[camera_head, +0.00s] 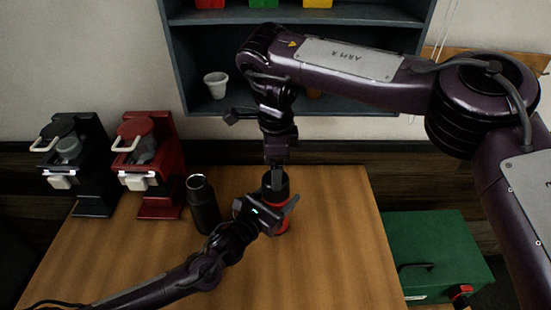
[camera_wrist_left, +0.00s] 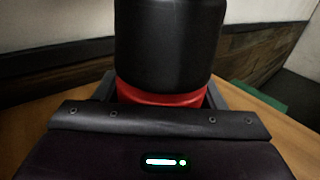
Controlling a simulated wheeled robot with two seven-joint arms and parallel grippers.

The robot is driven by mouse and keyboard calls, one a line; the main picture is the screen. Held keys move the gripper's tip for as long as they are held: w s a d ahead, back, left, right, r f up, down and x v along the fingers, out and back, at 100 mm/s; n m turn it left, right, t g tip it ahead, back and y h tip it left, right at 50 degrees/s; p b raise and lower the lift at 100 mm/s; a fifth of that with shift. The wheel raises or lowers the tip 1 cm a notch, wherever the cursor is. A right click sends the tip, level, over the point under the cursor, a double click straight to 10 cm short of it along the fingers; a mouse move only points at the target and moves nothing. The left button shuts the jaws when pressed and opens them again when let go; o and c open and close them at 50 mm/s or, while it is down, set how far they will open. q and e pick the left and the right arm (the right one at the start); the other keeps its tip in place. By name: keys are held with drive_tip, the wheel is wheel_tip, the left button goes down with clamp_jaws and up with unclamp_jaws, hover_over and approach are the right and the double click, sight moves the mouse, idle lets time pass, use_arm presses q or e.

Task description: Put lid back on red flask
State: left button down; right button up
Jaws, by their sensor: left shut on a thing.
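The red flask (camera_head: 281,224) stands upright on the wooden table, partly hidden by my left gripper (camera_head: 272,206). The left gripper is shut on it from the front left. In the left wrist view, the red flask body (camera_wrist_left: 165,96) shows as a band between the fingers. A black cylindrical lid (camera_wrist_left: 168,45) is directly above the red band, in line with it; I cannot tell whether it is fully seated. My right gripper (camera_head: 277,160) points down right above the black lid (camera_head: 275,184). Its fingertips are too dark and small to tell whether they grip the lid.
A black flask (camera_head: 203,205) stands on the table (camera_head: 335,250) left of the red flask. A black brewer (camera_head: 88,165) and a red brewer (camera_head: 160,170) stand at the back left. Behind is a shelf (camera_head: 180,60) with a white cup (camera_head: 216,85). A green box (camera_head: 435,245) is at right.

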sight(276, 206)
drive_tip(key=n, duration=0.4)
drive_tip(key=shift+r, duration=0.4)
drive_tip(key=n, duration=0.4)
drive_tip(key=shift+r, duration=0.35)
drive_tip(key=shift+f, duration=0.15)
drive_tip(key=shift+f, duration=3.9)
drive_tip(key=shift+c, duration=0.4)
